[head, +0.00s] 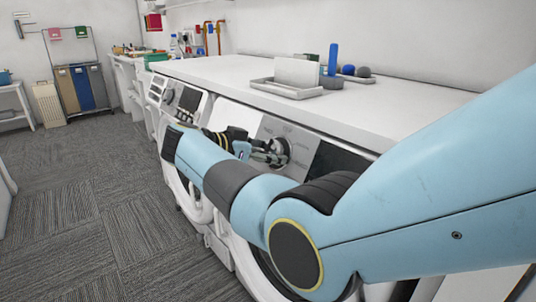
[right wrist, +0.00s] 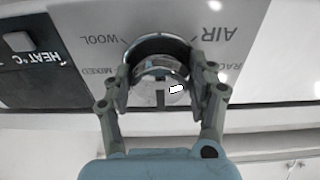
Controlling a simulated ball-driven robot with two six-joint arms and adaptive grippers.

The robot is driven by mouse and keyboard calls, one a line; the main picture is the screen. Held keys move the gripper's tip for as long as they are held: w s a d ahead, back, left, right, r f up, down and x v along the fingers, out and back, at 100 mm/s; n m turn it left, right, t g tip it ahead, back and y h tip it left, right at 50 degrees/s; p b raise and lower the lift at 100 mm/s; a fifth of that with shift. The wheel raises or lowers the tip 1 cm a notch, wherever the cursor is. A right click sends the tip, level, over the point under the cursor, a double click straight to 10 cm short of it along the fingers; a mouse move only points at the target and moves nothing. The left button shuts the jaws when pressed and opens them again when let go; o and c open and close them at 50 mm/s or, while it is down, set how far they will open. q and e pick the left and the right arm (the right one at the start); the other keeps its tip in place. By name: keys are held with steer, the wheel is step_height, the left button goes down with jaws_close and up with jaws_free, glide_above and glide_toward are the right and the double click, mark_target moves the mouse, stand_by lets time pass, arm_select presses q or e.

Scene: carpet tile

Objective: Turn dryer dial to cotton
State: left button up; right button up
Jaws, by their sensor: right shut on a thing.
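The dryer dial (head: 279,151) is a round dark and silver knob on the grey control panel (head: 290,131) of the nearer machine. My right gripper (head: 266,153) reaches it from the front. In the right wrist view the dial (right wrist: 158,58) sits between the two fingers of my right gripper (right wrist: 160,82), which is shut on it. A small white mark shows on the knob's face. The panel appears upside down there, with WOOL, MIXED, AIR and a partly hidden RAC… label around the dial. No cotton label is readable. My left gripper is not in view.
A second white machine (head: 183,99) stands beyond the dryer. The white worktop (head: 220,70) above carries a grey tray (head: 287,90), a blue cylinder (head: 333,60) and small balls. A HEAT °C display (right wrist: 35,75) is beside the dial. Carpet (head: 90,215) at left is clear.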

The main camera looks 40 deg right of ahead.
steer(key=shift+c, duration=1.1)
steer(key=shift+f+m+b, duration=0.1)
steer(key=shift+m+b, duration=0.3)
steer(key=shift+m, duration=0.4)
steer(key=m+b, duration=0.1)
steer(key=m, duration=0.1)
steer(key=m+b, duration=0.1)
steer(key=m, duration=0.2)
steer(key=shift+w+g, duration=0.2)
steer(key=shift+g, duration=0.1)
steer(key=shift+m+b, duration=0.7)
steer(key=shift+m, duration=0.5)
